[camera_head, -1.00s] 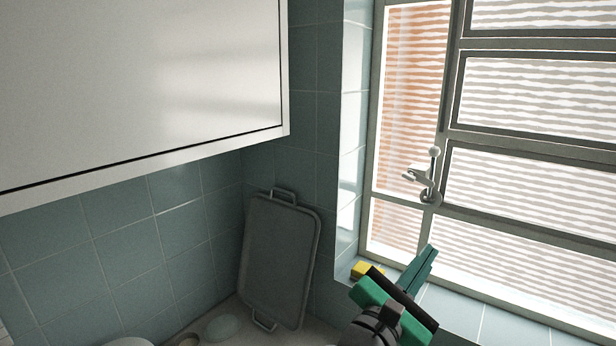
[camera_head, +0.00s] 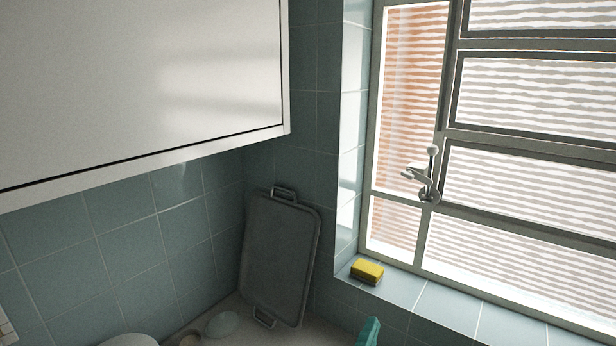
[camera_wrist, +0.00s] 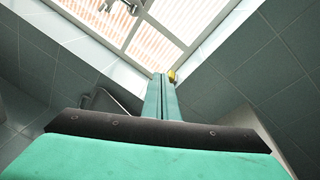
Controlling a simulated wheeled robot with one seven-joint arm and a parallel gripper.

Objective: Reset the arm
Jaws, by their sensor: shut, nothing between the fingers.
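My gripper shows in the wrist view (camera_wrist: 162,82) with its two green fingers together and nothing between them. In the head view only the teal tip of my gripper (camera_head: 369,328) shows at the bottom edge, below the window sill; the rest of it is out of frame. It is apart from the things around it in the head view.
A yellow sponge (camera_head: 367,271) lies on the tiled sill (camera_head: 424,300) below the window (camera_head: 520,180). A grey tray (camera_head: 279,258) leans in the corner. A white cabinet (camera_head: 140,80) hangs at upper left. Dishes (camera_head: 222,325) stand on the counter.

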